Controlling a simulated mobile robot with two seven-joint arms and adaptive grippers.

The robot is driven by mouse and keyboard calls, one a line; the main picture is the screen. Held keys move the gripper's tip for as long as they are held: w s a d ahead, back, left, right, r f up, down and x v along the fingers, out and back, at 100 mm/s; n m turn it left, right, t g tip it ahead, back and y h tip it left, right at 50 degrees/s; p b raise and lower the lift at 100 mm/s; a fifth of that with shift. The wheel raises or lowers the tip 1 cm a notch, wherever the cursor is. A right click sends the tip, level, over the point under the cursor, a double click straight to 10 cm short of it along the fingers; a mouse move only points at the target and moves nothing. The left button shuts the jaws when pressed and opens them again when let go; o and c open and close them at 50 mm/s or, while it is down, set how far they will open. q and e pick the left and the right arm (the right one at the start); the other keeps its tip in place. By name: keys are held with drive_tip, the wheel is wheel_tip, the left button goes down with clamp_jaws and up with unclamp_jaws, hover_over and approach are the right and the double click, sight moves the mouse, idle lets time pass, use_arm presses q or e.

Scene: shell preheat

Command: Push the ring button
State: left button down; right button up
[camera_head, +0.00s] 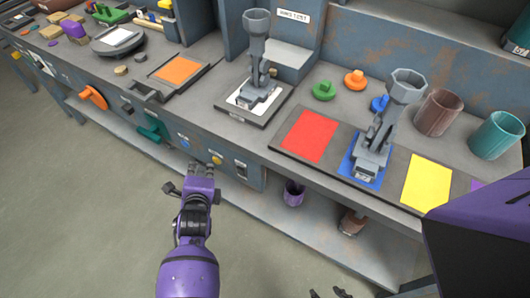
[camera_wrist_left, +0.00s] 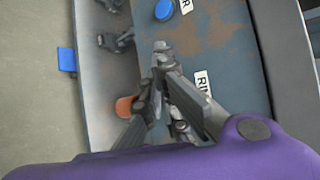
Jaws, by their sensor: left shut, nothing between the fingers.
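On the front panel of the workbench, a yellow round button (camera_head: 217,159) sits under a small label too small to read in the head view. A blue button (camera_head: 184,142) is to its left. My left gripper (camera_head: 203,168) is shut and empty, just in front of the panel and close below the yellow button; contact cannot be told. In the left wrist view, my gripper (camera_wrist_left: 160,52) points along the panel beside a label starting "RI" (camera_wrist_left: 203,82). The blue button (camera_wrist_left: 165,10) shows beyond it; the yellow button is not visible there. Dark tips at the head view's bottom edge (camera_head: 330,293) seem to be my right gripper.
A switch plate (camera_head: 240,167) is right of the yellow button. A teal handle (camera_head: 150,132) and an orange handle (camera_head: 92,97) stick out to the left. A lower shelf (camera_head: 325,234) holds a purple cup (camera_head: 293,193). Open floor lies in front.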

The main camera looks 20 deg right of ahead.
use_arm(q)
drive_tip(key=shift+w+d, duration=0.1)
drive_tip(key=shift+d, duration=0.05)
use_arm(e)
drive_tip(key=shift+w, duration=0.15)
use_arm(q)
drive_tip(key=shift+w+d, duration=0.15)
drive_tip(key=shift+d, duration=0.05)
drive_tip(key=shift+w+d, duration=0.25)
drive_tip(key=shift+d, duration=0.1)
idle(0.8)
drive_tip(key=shift+s+a+p, duration=0.5)
drive_tip(key=shift+a+p, duration=0.05)
drive_tip(key=shift+a, duration=0.1)
use_arm(e)
drive_tip(key=shift+w+r, duration=0.4)
drive_tip(key=shift+r, duration=0.25)
use_arm(q)
drive_tip(key=shift+a, duration=0.1)
